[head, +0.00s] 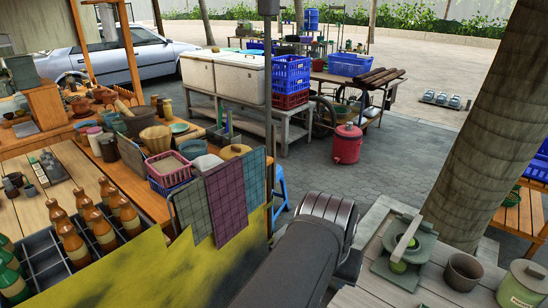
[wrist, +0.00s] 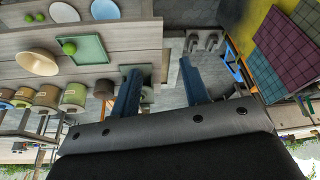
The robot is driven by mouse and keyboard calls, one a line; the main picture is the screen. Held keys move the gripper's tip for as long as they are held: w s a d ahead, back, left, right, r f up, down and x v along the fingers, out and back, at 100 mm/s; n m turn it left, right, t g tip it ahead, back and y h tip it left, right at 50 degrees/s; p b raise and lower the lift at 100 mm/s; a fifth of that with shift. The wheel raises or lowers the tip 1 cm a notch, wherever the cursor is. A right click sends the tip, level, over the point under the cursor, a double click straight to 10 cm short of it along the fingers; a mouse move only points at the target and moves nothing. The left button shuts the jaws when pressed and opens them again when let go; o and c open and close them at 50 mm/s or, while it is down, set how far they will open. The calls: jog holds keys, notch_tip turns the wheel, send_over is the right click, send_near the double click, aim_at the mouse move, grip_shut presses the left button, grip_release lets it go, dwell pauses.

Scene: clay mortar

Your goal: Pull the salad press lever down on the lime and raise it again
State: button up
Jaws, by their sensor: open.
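The salad press (head: 383,266) stands on the light plank table at the lower right of the head view. It has a dark green base and a pale beige lever (head: 407,236) that slants upward. In that view a dark green piece, partly hidden behind the left finger, may be the press. In the head view my arm is left of the press and the fingers are hidden.
A dark bowl (head: 463,272) and a green canister (head: 522,286) stand right of the press. The wrist view shows a green square tray (wrist: 92,60) with a lime, plates and several canisters. A tree trunk (head: 490,130) rises behind the table.

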jog(key=shift+s+a+f, duration=0.25)
jog(key=shift+s+a, duration=0.05)
notch_tip(320, 180, up, 6)
jog(key=m+g+y, duration=0.2)
jog(key=m+g, duration=0.1)
send_over(400, 249)
notch_tip(400, 249, down, 16)
dwell(0.3)
grip_shut()
